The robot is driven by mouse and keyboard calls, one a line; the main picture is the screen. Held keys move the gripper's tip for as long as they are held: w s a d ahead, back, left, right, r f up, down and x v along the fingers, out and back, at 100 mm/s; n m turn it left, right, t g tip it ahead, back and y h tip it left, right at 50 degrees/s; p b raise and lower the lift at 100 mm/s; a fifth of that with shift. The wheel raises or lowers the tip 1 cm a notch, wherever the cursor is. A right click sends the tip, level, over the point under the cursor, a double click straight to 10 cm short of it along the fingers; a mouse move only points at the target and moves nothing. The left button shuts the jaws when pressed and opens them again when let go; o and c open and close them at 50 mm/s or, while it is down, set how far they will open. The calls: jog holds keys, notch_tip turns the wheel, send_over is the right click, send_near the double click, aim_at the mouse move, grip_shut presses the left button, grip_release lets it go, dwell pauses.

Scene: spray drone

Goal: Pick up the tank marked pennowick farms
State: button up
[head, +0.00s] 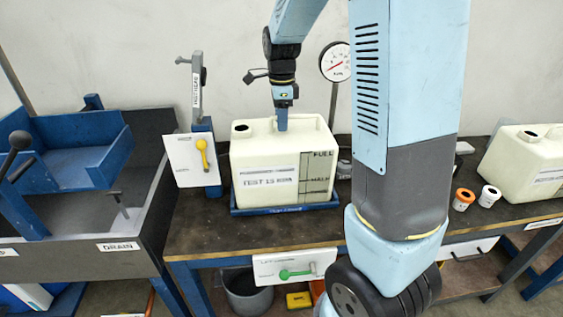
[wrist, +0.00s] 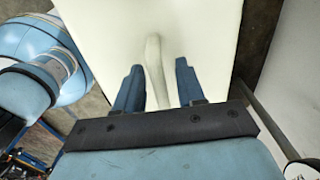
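A cream tank (head: 265,180) sits upright at the middle of the bench in the head view. It carries a label that looks like "TEST 15 KPA" and FULL and HALF level marks. I cannot read "pennowick farms" on it. My gripper (head: 282,118) points down at its top. In the wrist view my gripper (wrist: 158,66) is open, with one finger on each side of the tank's raised handle (wrist: 154,55) and gaps showing beside it. A second cream tank (head: 522,160) stands at the right, its label too small to read.
The first tank stands in a blue tray (head: 285,209). A white panel with a yellow lever (head: 203,152) is close on its left. A gauge (head: 336,62) stands behind it. Orange (head: 463,199) and white (head: 488,196) caps lie at the right. A drain sink (head: 118,247) is at left.

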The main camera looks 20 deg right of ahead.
jog(key=shift+c, duration=0.2)
grip_shut()
jog(key=shift+w+r, duration=0.1)
jog(key=shift+r, duration=0.05)
dwell(1.0)
